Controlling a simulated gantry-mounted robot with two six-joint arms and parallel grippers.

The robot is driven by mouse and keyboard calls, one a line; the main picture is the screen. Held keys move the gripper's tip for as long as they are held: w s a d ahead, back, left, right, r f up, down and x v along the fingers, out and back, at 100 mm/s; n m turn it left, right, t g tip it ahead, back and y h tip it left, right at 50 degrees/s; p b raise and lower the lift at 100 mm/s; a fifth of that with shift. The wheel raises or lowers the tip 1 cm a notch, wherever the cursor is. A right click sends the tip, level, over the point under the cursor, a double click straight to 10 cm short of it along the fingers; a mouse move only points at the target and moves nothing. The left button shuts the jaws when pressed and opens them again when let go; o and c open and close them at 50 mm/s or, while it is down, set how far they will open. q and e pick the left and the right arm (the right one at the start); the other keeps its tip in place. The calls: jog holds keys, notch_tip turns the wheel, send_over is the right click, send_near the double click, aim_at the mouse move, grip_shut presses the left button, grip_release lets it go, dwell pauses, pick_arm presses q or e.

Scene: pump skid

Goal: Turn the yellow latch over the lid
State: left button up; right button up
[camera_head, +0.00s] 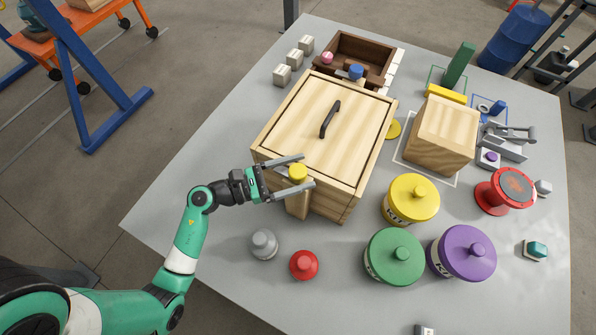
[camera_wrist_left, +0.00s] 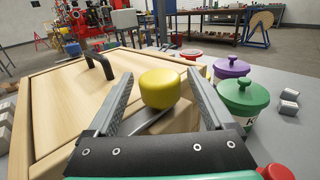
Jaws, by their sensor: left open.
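The wooden box's lid (camera_head: 322,140) lies flat on the box and has a black handle (camera_head: 330,118). The yellow latch knob (camera_head: 298,172) sits on top of a wooden post at the box's front left side. In the left wrist view the yellow knob (camera_wrist_left: 160,88) is upright, with a grey bar (camera_wrist_left: 150,121) under it. My left gripper (camera_head: 308,171) is open, its fingers on either side of the knob with a gap to each. In the left wrist view the left gripper (camera_wrist_left: 159,84) also straddles the knob. My right gripper is not in view.
Yellow (camera_head: 411,197), green (camera_head: 394,256) and purple (camera_head: 463,251) lidded pots stand right of the box. A wooden cube (camera_head: 442,135) and an open brown tray (camera_head: 375,46) are farther back. The table's left front is clear.

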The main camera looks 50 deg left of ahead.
pick_arm(q)
jog(key=c, duration=1.4)
jog(key=shift+o, duration=0.2)
jog(key=shift+m+h, duration=0.4)
jog(key=shift+h, duration=0.1)
jog(key=m+g+h+b, duration=0.2)
jog(key=shift+a+f+h, duration=0.1)
jog(key=shift+f+h, duration=0.05)
jog(key=shift+h, duration=0.25)
jog(key=m+g+h+b, duration=0.4)
jog(key=b, duration=0.1)
jog(key=shift+f+g, duration=0.1)
jog(key=shift+g, duration=0.2)
jog(key=shift+r+m+g+h+b, duration=0.2)
jog(key=shift+m+g+h+b, duration=0.65)
jog(key=shift+g, duration=0.45)
jog(key=shift+m+g, duration=0.3)
jog(key=shift+m, duration=0.05)
jog(key=o, duration=1.4)
jog(key=shift+c, duration=0.2)
